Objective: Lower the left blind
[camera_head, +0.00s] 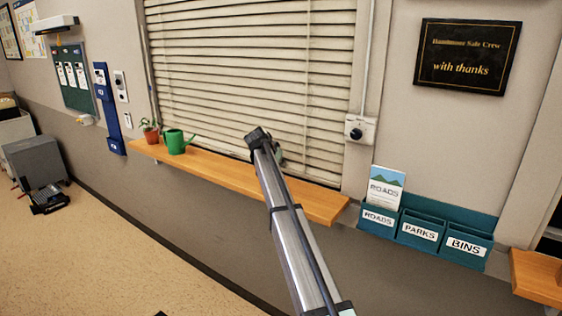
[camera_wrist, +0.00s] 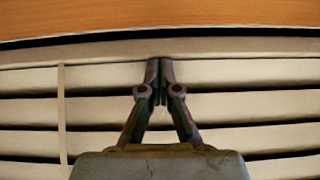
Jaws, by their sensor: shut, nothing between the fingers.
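The blind (camera_head: 220,70) has pale horizontal slats and hangs down close to the wooden sill (camera_head: 315,199); its slats also fill most of the wrist view (camera_wrist: 100,110). In the wrist view the wooden sill (camera_wrist: 160,15) lies along the top, with a thin dark gap between it and the blind's pale bottom rail (camera_wrist: 90,52). My gripper (camera_wrist: 162,64) is shut and empty, its tips at the bottom rail's edge; whether they touch it I cannot tell. In the head view my arm reaches up to the blind's lower part, and the fingertips are hidden.
A green watering can (camera_head: 176,141) and a potted plant (camera_head: 151,133) stand at the sill's left end. A grey wall box with a black knob (camera_head: 357,131) is right of the blind. Teal leaflet holders (camera_head: 420,234) hang further right. Another wooden sill (camera_head: 536,278) shows at the right edge.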

